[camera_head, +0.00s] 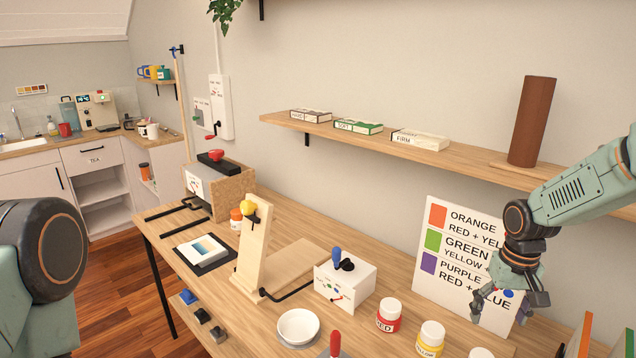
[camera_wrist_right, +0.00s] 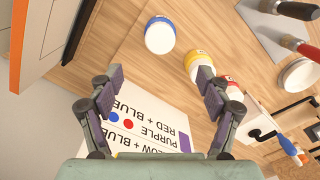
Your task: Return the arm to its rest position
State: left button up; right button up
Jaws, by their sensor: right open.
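My right gripper (camera_head: 510,300) hangs open and empty in front of the colour-mixing sign (camera_head: 428,278) at the right of the head view. In the right wrist view its two fingers (camera_wrist_right: 160,100) are spread apart, with the sign (camera_wrist_right: 150,128) and bare table between and beyond them. My left arm shows only as a rounded joint at the left edge of the head view; its gripper is out of view.
The wooden table (camera_head: 290,225) carries a red jar (camera_head: 389,316), a yellow jar (camera_head: 430,339), a white bowl (camera_head: 298,327), a white box (camera_head: 345,283) and a wooden stand (camera_head: 252,250). A wall shelf (camera_head: 400,142) runs above. Upright boards (camera_head: 578,340) stand at right.

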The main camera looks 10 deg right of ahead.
aim_at(483, 355)
notch_tip(483, 355, down, 12)
jog(key=shift+f, duration=0.2)
jog(key=shift+w+d+n+b, duration=0.1)
jog(key=shift+w+n+b, duration=0.05)
jog(key=shift+n+b, duration=0.55)
jog(key=shift+r+n+b, duration=0.15)
jog(key=shift+n+b, duration=0.15)
jog(key=shift+n, duration=0.4)
